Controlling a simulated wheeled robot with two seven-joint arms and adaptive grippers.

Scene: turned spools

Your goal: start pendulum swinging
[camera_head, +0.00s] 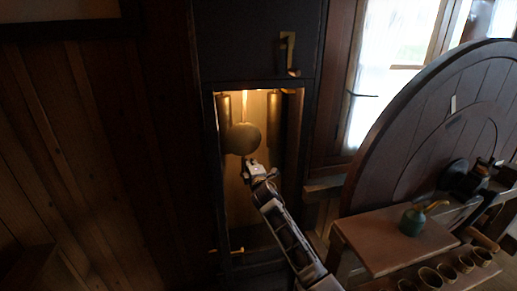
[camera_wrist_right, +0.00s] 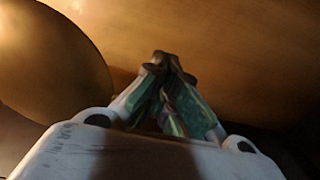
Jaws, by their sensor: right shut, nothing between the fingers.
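The pendulum's round brass bob (camera_head: 242,139) hangs on its rod inside the lit opening of a tall dark clock case (camera_head: 262,50). In the right wrist view the bob (camera_wrist_right: 50,65) fills the upper left, beside the fingers. My right gripper (camera_head: 248,165) is inside or at the mouth of the opening, just below and slightly right of the bob. Its fingertips (camera_wrist_right: 168,60) are together with nothing between them. A gap shows between bob and fingers in the wrist view; depth is hard to judge. My left gripper is not in view.
Brass cylinders, left (camera_head: 224,110) and right (camera_head: 274,115), flank the bob. The case's right side is close to my arm.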

